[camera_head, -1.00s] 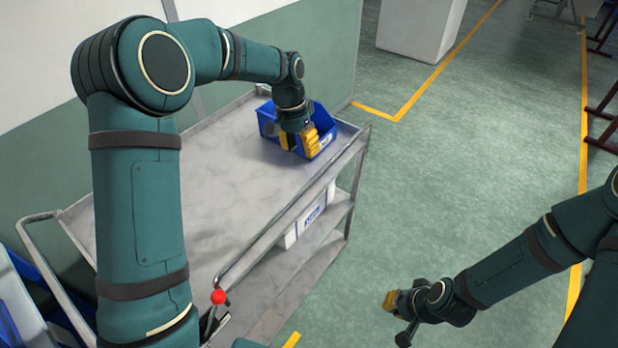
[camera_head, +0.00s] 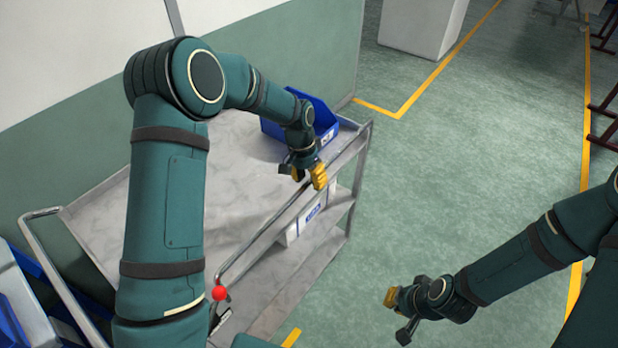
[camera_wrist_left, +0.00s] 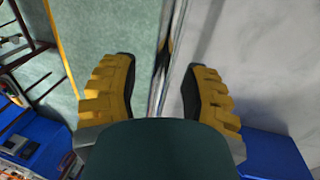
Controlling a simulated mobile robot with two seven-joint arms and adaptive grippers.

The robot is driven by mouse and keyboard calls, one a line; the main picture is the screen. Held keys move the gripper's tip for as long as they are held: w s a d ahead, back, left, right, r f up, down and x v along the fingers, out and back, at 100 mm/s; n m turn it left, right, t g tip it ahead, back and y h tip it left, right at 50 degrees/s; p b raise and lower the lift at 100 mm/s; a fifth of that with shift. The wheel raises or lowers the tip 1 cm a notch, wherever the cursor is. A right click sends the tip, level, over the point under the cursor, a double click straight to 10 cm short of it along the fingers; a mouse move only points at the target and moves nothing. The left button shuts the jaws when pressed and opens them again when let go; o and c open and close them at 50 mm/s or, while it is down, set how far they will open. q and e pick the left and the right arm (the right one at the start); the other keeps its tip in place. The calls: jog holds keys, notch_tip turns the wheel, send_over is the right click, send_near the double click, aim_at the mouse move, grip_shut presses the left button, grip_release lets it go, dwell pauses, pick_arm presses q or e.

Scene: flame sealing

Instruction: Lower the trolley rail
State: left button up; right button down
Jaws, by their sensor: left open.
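The grey metal trolley (camera_head: 110,215) stands at left. Its side rail (camera_head: 262,237) is raised along the edge facing the open floor. A red ball knob (camera_head: 219,293) on a lever is at the rail's near end. My left gripper (camera_head: 306,176) is open above the rail's far half. In the left wrist view the rail (camera_wrist_left: 162,75) runs between its two yellow fingers (camera_wrist_left: 160,95); I cannot tell whether they touch it. My right gripper (camera_head: 396,312) hangs over the floor, clear of the trolley; its finger opening is not clear.
A blue bin (camera_head: 322,118) stands at the trolley's far end. A white box (camera_head: 300,222) is on a lower shelf. A wall panel (camera_head: 75,165) closes the trolley's back side. Blue crates (camera_head: 30,300) are at lower left. Green floor right of the trolley is free.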

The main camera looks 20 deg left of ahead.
pick_arm(q)
grip_shut()
jog(key=shift+s+d, duration=0.1)
jog(key=s+d+f+t+y+b, duration=0.2)
jog(key=d+f+y+b, duration=0.4)
jog(key=b, duration=0.3)
jog(key=s+d+f+t+y+b, duration=0.3)
jog(key=d+f+y+b, duration=0.3)
jog(key=d+y+b, duration=0.1)
jog(key=shift+d+f+y+b, duration=0.3)
jog(key=shift+d+y+b, duration=0.15)
jog(key=shift+b, duration=0.6)
